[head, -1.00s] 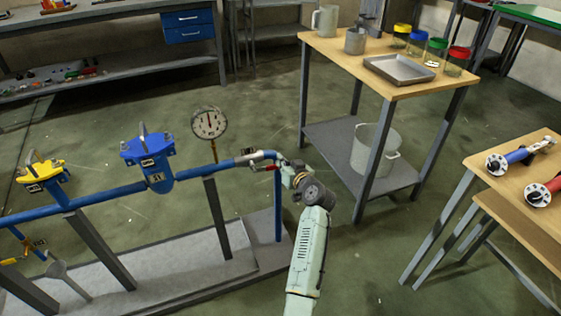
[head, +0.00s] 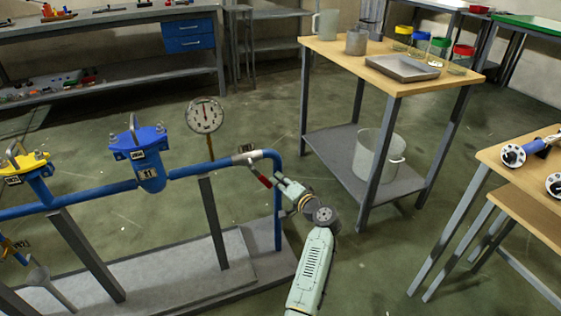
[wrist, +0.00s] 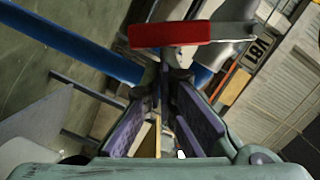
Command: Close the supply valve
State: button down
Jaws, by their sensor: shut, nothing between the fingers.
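The supply valve (head: 246,158) sits on the blue pipe near its right-hand bend. Its red lever (head: 262,180) slants down and out from the pipe, across it rather than along it. In the wrist view the red lever (wrist: 170,34) lies across the top, with the grey valve body beside it. My gripper (head: 279,181) is just right of the lever, close to it, below the pipe bend. Its purple-padded fingers (wrist: 168,80) come together just under the lever and hold nothing. I cannot tell whether the fingertips touch the lever.
The blue pipe (head: 110,193) runs left with a blue filter (head: 150,172) and a round gauge (head: 205,116). Grey posts (head: 213,220) hold it above a low plinth. A wooden-topped table (head: 350,55) stands behind right. Floor between it and the right-hand bench (head: 510,205) is clear.

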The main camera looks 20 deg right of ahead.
aim_at(270, 185)
jog(key=a+f+m+b, duration=0.1)
jog(key=a+f+m, duration=0.1)
jog(key=m, duration=0.1)
jog(key=shift+a+f+y, duration=0.1)
jog(key=shift+f+y, duration=0.1)
jog(key=shift+y, duration=0.2)
jog(key=shift+a+f+m+t+b, duration=0.35)
jog(key=shift+a+m+t, duration=0.15)
jog(key=shift+a+m, duration=0.45)
jog(key=shift+d+m, duration=0.1)
jog(key=shift+m, duration=0.15)
jog(key=shift+d, duration=0.15)
